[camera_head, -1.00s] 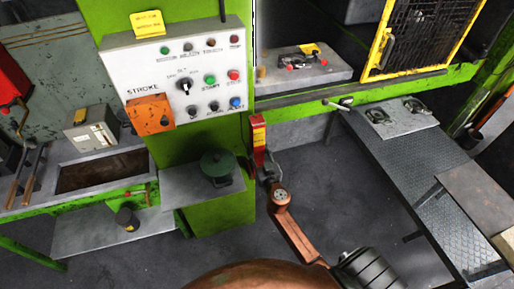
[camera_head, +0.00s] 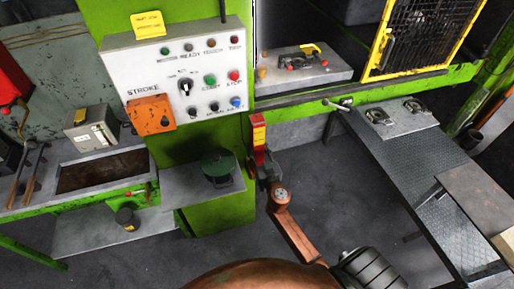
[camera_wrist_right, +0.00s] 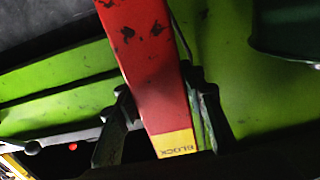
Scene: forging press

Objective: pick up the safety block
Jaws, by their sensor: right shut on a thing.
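The safety block (camera_head: 258,134) is a red bar with yellow bands, upright against the green press column, below the control panel's right side. In the right wrist view the block (camera_wrist_right: 155,70) runs between the fingers, with a yellow end marked "BLOCK". My right gripper (camera_head: 261,168) is shut on the block near its lower part, and its dark fingers (camera_wrist_right: 160,110) lie on both sides. I cannot tell whether the block still touches the column. My left gripper is not in view.
The control panel (camera_head: 180,78) is above left of the block. A green round pedestal device (camera_head: 217,166) sits on a grey shelf to the left. The press bed (camera_head: 305,75) and yellow mesh guard (camera_head: 415,35) are to the right. A grey tread-plate bench (camera_head: 425,180) stands at right, with open floor between.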

